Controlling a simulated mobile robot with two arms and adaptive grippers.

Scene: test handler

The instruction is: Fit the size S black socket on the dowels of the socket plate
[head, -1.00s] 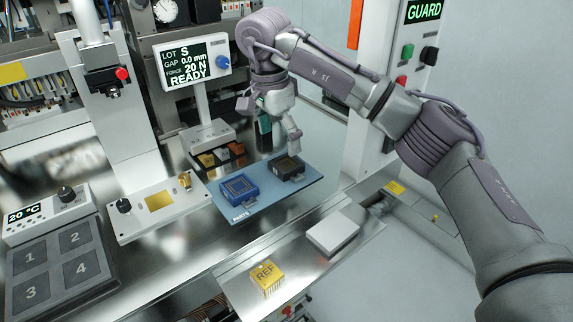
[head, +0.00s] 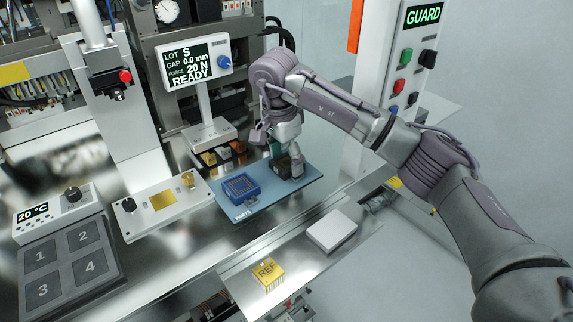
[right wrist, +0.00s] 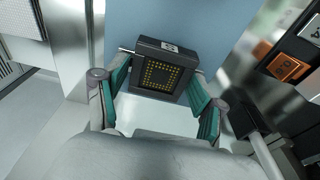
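The black socket (head: 282,170) sits on the right part of the blue parts mat, partly hidden by my right gripper (head: 287,161). In the right wrist view the black socket (right wrist: 163,68) shows a field of gold contacts, a white label on one edge and a thin pin at each side. The teal finger pads of my right gripper (right wrist: 158,78) stand apart on either side of it, with gaps still visible. A white plate (head: 147,216) with a gold square, a black knob and a brass post, seemingly the socket plate, lies left of the mat. My left gripper is out of view.
A blue socket (head: 241,187) sits on the mat (head: 262,200), left of the black one. A gold REF block (head: 268,272) and a pale block (head: 332,231) lie in front. A display on a post (head: 193,62) stands behind. Numbered dark pads (head: 66,262) are at left.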

